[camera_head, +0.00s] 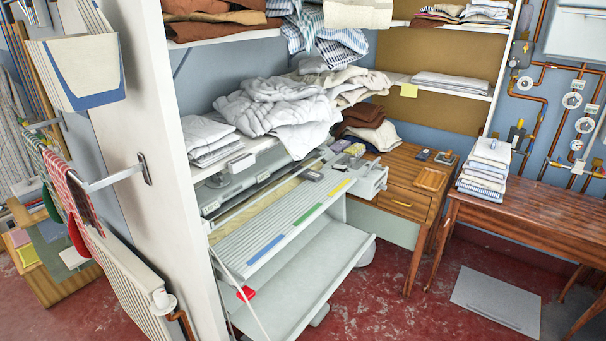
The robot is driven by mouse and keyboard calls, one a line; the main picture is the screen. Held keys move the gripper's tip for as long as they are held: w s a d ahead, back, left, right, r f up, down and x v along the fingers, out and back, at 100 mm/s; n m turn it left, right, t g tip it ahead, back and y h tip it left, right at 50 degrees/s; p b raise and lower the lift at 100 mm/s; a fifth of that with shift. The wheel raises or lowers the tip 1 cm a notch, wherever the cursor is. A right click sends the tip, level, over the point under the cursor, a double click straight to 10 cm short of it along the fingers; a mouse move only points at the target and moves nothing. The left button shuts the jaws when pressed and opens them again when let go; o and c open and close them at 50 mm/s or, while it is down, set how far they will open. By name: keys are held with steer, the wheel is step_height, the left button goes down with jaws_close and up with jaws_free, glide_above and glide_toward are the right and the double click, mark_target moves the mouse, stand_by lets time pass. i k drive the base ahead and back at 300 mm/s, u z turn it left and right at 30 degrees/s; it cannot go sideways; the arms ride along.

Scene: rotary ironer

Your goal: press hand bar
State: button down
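The rotary ironer (290,222) stands in the middle of the view, below a shelf heaped with linen. It is white, with a long ribbed upper part that carries blue, green and yellow strips along its front edge. A broad, flat white tray (310,277) lies below the strips. A small red piece (245,293) sits at the ironer's lower left. I cannot tell for certain which part is the hand bar; the long striped edge (308,217) is one bar-like part. My gripper is not in view.
A white partition (150,130) with a radiator (130,283) stands close on the left. A wooden drawer cabinet (405,185) and a wooden table (530,218) with folded linen stand right. A grey panel (497,300) lies on the red floor, which is otherwise mostly clear there.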

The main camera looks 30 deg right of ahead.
mark_target(372, 165)
steer(key=u, duration=0.2)
steer(key=k, duration=0.55)
steer(key=z, duration=1.05)
steer(key=i, duration=0.7)
steer(key=u, duration=0.05)
